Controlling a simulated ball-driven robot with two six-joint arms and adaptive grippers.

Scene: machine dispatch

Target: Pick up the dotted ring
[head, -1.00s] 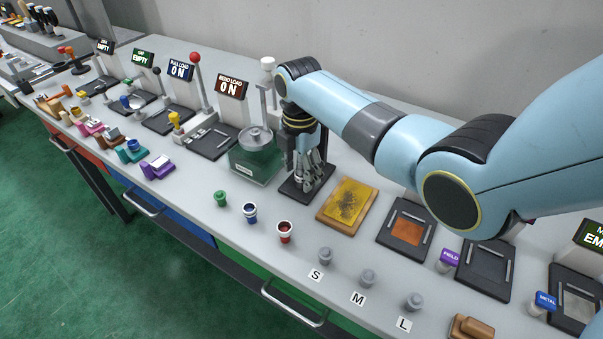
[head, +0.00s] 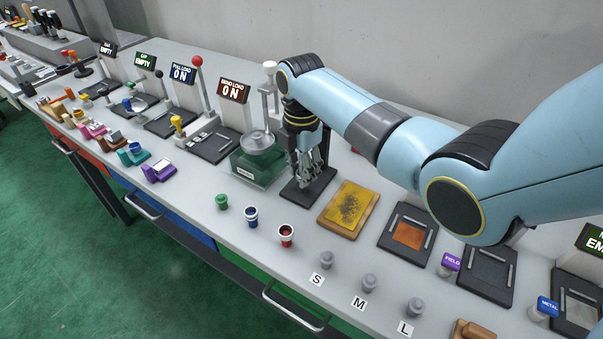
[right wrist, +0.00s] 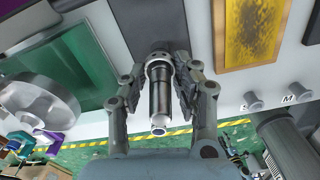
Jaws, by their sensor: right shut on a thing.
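My right gripper (head: 308,172) points down over a black plate (head: 321,187) on the bench, between the green box and the yellow panel. In the right wrist view its fingers (right wrist: 160,74) are shut from both sides on a silver ring with dark dots (right wrist: 158,62), which looks like the dotted ring. The ring sits around the upper part of a dark grey cylinder (right wrist: 161,98) with a bright end. In the head view the fingers hide the ring. Whether the ring is clear of the plate cannot be told. My left gripper is not in view.
A green box with a round metal lid (head: 258,160) stands close on the left. A yellow panel in a wooden frame (head: 348,208) lies close on the right. Small knobs and the S, M, L labels (head: 359,303) line the front edge.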

